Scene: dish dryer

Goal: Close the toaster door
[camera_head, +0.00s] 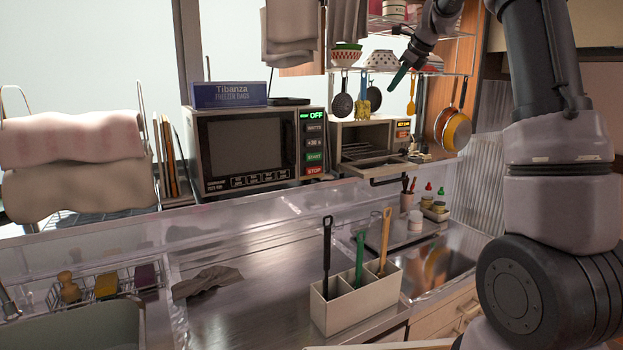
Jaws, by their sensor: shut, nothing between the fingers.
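The toaster (363,137) is a small oven standing to the right of the microwave, and its inside with a rack shows. Its door (388,172) is open, folded down and sticking out in front, with a dark handle along its front edge. My gripper (398,78) is shut and empty. It points down and left in the picture, above the toaster, near the hanging utensils, and looks apart from the door. How far it is in depth from the toaster is hard to tell.
A microwave (250,150) with a blue box (229,94) on top stands left of the toaster. Pans (457,130) and utensils hang from a shelf near my gripper. Bottles (428,192) and jars stand below the door. A utensil holder (355,300) is on the steel counter.

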